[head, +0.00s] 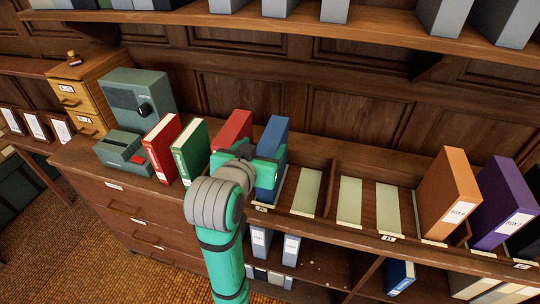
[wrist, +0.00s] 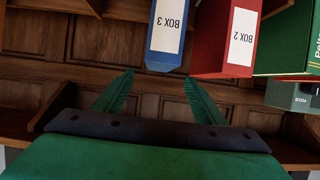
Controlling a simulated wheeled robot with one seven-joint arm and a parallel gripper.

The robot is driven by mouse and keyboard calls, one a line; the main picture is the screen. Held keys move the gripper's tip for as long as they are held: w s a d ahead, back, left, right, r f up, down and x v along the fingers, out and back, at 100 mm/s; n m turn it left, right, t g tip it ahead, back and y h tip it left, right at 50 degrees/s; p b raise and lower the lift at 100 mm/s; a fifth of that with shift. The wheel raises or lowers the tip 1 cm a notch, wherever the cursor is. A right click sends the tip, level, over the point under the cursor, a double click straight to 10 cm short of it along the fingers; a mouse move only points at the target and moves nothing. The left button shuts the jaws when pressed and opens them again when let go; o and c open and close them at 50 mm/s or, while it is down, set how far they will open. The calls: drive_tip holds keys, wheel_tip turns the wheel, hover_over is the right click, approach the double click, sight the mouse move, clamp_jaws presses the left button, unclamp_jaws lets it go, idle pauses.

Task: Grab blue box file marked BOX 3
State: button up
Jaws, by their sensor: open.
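The blue box file marked BOX 3 (head: 273,137) stands upright on the shelf top, just right of a red box file. In the wrist view its label reads BOX 3 upside down on the blue box file (wrist: 169,38). My gripper (head: 262,160) is in front of it in the head view and hides part of its front. In the wrist view my gripper (wrist: 160,98) has its two green fingers spread apart with nothing between them. The blue file lies beyond the fingertips, above them in that picture.
The red BOX 2 file (wrist: 225,35) stands close beside the blue one. Green (head: 191,150) and red (head: 162,145) books stand further left. Empty pale slots (head: 306,190) lie to the right, then orange (head: 448,190) and purple (head: 502,200) files. A shelf (head: 380,30) overhangs above.

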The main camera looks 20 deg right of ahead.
sight(270, 140)
drive_tip(key=x, duration=0.5)
drive_tip(key=shift+d+f, duration=0.15)
drive_tip(key=shift+d, duration=0.35)
drive_tip(key=x, duration=0.4)
drive_tip(key=shift+a+f, duration=0.2)
drive_tip(key=shift+a, duration=0.15)
drive_tip(key=shift+w+d+f, duration=0.25)
drive_tip(key=shift+w+d, duration=0.05)
drive_tip(key=shift+w, duration=0.3)
drive_tip(key=shift+c, duration=0.6)
drive_tip(key=shift+r, duration=0.1)
clamp_jaws()
